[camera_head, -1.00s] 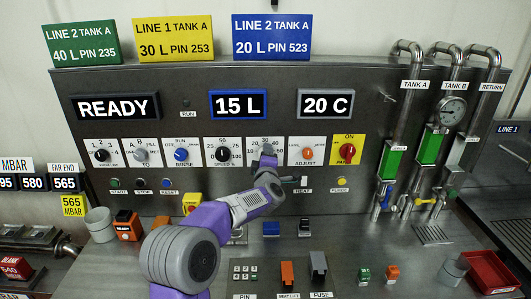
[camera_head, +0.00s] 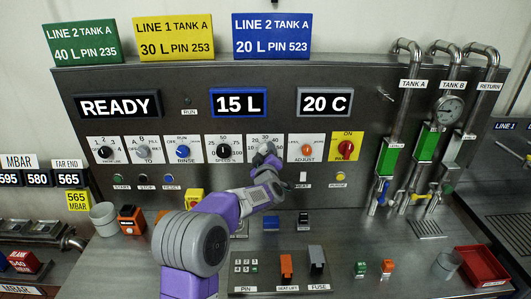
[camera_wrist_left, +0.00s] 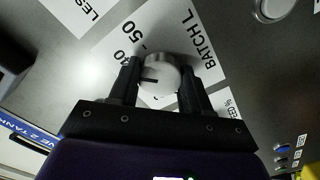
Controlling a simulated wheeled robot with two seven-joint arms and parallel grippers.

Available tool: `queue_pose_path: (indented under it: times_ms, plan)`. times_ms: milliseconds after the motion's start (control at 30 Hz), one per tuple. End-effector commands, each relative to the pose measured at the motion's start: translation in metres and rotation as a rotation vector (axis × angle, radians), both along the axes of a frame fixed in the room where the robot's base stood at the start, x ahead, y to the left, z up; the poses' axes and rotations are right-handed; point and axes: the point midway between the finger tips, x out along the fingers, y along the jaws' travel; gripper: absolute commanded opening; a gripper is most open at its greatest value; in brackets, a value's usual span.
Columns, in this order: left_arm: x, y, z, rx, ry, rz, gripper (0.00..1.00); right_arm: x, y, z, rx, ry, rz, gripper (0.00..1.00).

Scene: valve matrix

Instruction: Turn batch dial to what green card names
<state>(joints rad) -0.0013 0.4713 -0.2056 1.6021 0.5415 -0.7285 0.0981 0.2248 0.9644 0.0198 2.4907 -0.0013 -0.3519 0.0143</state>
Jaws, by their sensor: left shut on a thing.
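The green card (camera_head: 82,41) stands on top of the panel at the left and reads LINE 2 TANK A, 40 L, PIN 235. The batch dial is a grey round knob (camera_wrist_left: 160,73) on a white plate marked BATCH L, with 50 visible beside it. Its dark mark points left in the left wrist view. My left gripper (camera_wrist_left: 155,80) is shut on the knob, one finger on each side. In the head view the left gripper (camera_head: 266,158) covers much of the dial. The blue display (camera_head: 238,103) reads 15 L. My right gripper is not in view.
The speed dial (camera_head: 223,149) is left of the batch dial, and the adjust dial (camera_head: 307,149) is right of it. A yellow card (camera_head: 175,38) and a blue card (camera_head: 271,36) stand beside the green one. A red tray (camera_head: 482,266) sits at the right.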

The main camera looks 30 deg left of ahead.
Motion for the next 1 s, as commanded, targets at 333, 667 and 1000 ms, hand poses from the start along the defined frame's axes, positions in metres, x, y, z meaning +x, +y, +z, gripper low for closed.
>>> queue_pose_path:
  times_ms: [333,667,1000]
  plan:
    - [0.0,-0.001,0.0,0.003,0.002,-0.001,0.17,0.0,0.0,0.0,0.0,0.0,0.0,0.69]
    - [0.0,0.0,0.0,0.002,0.002,-0.001,0.73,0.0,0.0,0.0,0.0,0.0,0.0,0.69]
    - [-0.01,-0.007,0.0,0.002,0.001,-0.001,0.73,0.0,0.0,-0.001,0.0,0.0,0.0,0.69]
